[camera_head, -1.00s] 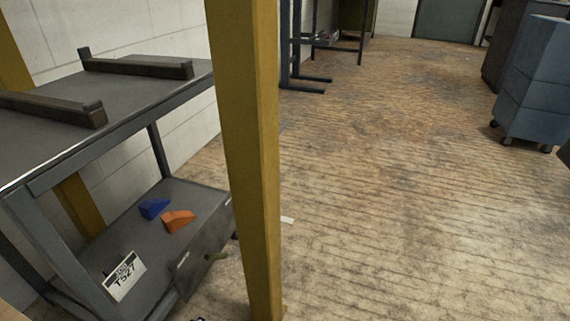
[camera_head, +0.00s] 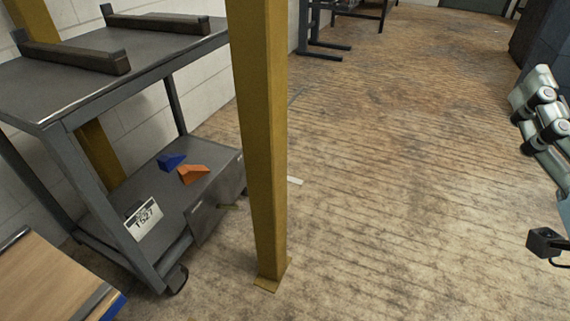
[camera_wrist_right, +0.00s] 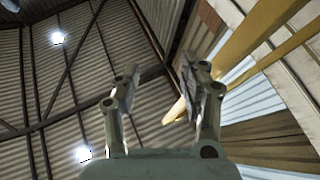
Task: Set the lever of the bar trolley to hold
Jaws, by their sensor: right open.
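The bar trolley (camera_head: 88,93) is a dark grey two-shelf cart at the left of the head view, marked with a T527 card (camera_head: 143,218). A small lever (camera_head: 229,206) sticks out from the plate (camera_head: 212,205) at the end of its lower shelf, low beside the yellow post; its setting is too small to read. My right arm is at the right edge of the head view, far from the trolley. My right gripper (camera_wrist_right: 155,95) is open and empty in the wrist view, with the roof behind it. My left gripper is not in view.
A yellow post (camera_head: 258,140) stands on the floor just right of the trolley. A blue wedge (camera_head: 171,161) and an orange wedge (camera_head: 193,175) lie on the lower shelf. A wooden-topped surface (camera_head: 50,285) is at the lower left. The floor right of the post is clear.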

